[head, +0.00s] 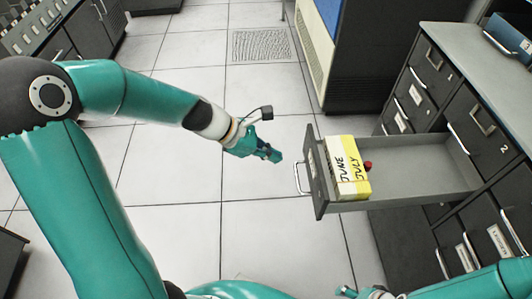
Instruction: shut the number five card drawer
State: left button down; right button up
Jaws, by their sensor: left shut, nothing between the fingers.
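One card drawer (425,188) is pulled far out of the dark cabinet on the right. Its front panel faces left, with a pale bar handle (298,178). I cannot read a five on it from here. A yellow and white card block (346,168) marked JUNE and JULY stands inside near the front. My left gripper (275,156) is shut and empty, a little left of the drawer front and apart from the handle. My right gripper (347,292) shows only in part at the bottom edge, in front of the drawer; its jaws are not clear.
The cabinet (462,115) holds several other drawers, one marked 2, which look closed. A small red thing (368,166) is behind the card block. A tall dark machine (365,60) stands behind the drawer. The tiled floor (262,205) left of the drawer is clear.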

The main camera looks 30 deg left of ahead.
aim_at(311, 167)
pick_arm(q)
jog(key=w+d+f, duration=0.1)
jog(key=w+d+f+b, duration=0.1)
jog(key=d, duration=0.1)
jog(key=w+d+f, duration=0.1)
jog(key=d, duration=0.1)
jog(key=shift+w+d+f, duration=0.15)
jog(key=shift+w+f, duration=0.1)
jog(key=shift+f, duration=0.1)
jog(key=shift+w+d, duration=0.4)
jog(key=shift+d, duration=0.1)
